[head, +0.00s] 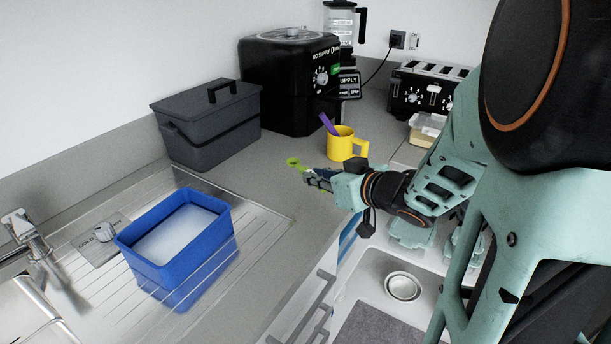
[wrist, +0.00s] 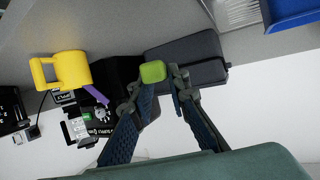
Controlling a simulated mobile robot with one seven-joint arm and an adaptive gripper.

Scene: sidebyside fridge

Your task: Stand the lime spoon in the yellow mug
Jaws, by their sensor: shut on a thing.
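The yellow mug (head: 342,147) stands on the grey counter with its handle to the right. A purple utensil (head: 328,124) leans out of its top. In the wrist view, which looks upside down, the mug (wrist: 74,70) and the purple utensil (wrist: 96,93) are at the left. The lime spoon (head: 293,162) has its rounded end beyond my fingertips; this end also shows in the wrist view (wrist: 152,72). My gripper (head: 312,177) is shut on the lime spoon, in front and to the left of the mug, apart from it. The rest of the spoon is mostly hidden by the fingers.
A blue tub (head: 228,247) stands on the ribbed drainer at the left. A dark grey lidded box (head: 212,140) and a black appliance (head: 290,85) stand behind. A toaster (head: 425,90) and a butter-coloured container (head: 427,127) are right of the mug.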

